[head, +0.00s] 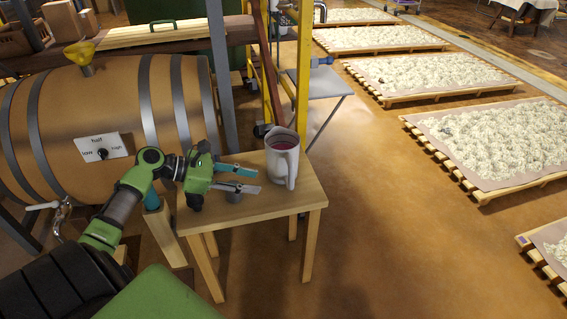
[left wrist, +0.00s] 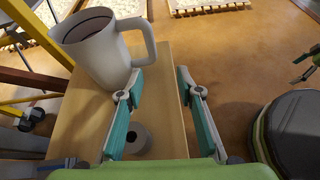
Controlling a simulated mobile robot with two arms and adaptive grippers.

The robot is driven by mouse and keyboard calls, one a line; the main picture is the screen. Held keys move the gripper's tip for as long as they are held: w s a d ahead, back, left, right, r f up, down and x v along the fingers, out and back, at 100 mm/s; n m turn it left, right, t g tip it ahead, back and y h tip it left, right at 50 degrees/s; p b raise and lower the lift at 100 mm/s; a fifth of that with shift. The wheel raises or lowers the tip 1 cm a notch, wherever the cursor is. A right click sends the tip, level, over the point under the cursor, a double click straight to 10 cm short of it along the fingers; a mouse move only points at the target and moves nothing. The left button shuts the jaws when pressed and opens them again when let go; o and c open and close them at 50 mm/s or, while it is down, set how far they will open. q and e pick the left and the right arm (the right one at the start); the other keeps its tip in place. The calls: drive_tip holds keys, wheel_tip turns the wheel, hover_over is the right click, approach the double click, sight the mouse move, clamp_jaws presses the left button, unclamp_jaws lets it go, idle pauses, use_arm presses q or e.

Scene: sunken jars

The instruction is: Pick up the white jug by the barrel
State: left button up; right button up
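The white jug (head: 283,160) stands upright on a small wooden table (head: 305,195) in front of the barrel (head: 100,115). It holds dark red liquid, and its handle faces the front right in the head view. My left gripper (head: 255,180) is open and empty over the table, left of the jug. In the left wrist view the jug (left wrist: 95,50) is at upper left, with its handle near the tip of the left finger. The open fingers (left wrist: 160,82) do not enclose the handle. A green and dark part at the right edge (left wrist: 305,66) may be my right gripper.
A small grey cylinder (head: 233,192) stands on the table beneath my left gripper; it also shows in the left wrist view (left wrist: 138,138). Floor to the right is clear up to the pallets (head: 490,140).

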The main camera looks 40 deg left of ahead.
sight(291, 176)
use_arm(q)
drive_tip(key=shift+n+t, duration=0.3)
drive_tip(key=shift+n, duration=0.2)
drive_tip(key=shift+w+a+r+b+x, duration=0.1)
drive_tip(key=shift+w+r+b+x, duration=0.3)
drive_tip(key=shift+x, duration=1.75)
drive_tip(key=shift+w+a+r+b+x, duration=0.1)
drive_tip(key=shift+r+b+x, duration=0.3)
drive_tip(key=shift+x, duration=1.75)
drive_tip(key=shift+w+a+r+b+x, duration=0.2)
drive_tip(key=shift+b+x, duration=0.4)
drive_tip(key=shift+x, duration=1.55)
drive_tip(key=shift+d, duration=0.15)
clamp_jaws()
drive_tip(key=shift+w+r, duration=0.1)
use_arm(e)
drive_tip(key=w+r, duration=0.3)
drive_tip(key=r, duration=0.5)
drive_tip(key=shift+a+r+t, duration=0.15)
drive_tip(key=shift+a+t, duration=0.05)
drive_tip(key=shift+t, duration=0.1)
